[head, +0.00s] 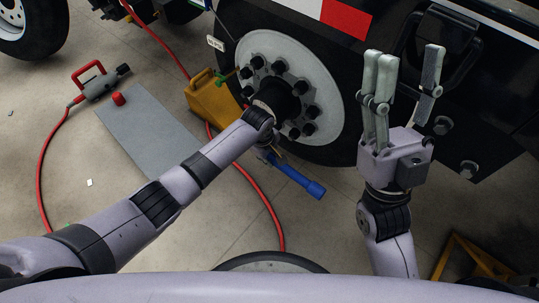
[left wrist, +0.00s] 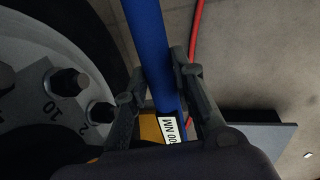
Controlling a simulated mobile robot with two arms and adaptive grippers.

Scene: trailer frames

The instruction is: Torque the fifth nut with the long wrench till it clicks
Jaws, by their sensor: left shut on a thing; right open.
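The long blue wrench (head: 298,179) slants down to the right in front of the wheel (head: 283,62); its other end is hidden behind my left arm. My left gripper (left wrist: 160,87) is shut on the wrench's blue shaft (left wrist: 150,40). In the head view my left wrist and forearm hide most of that gripper. Several dark nuts (head: 309,85) ring the hub. In the left wrist view, a nut (left wrist: 68,82) stands near the marking 10. I cannot tell which nut is the fifth or whether the wrench sits on one. My right gripper (head: 403,75) is open and empty, right of the wheel.
A red hose (head: 262,195) runs below the wheel. A yellow frame (head: 470,258) is at lower right.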

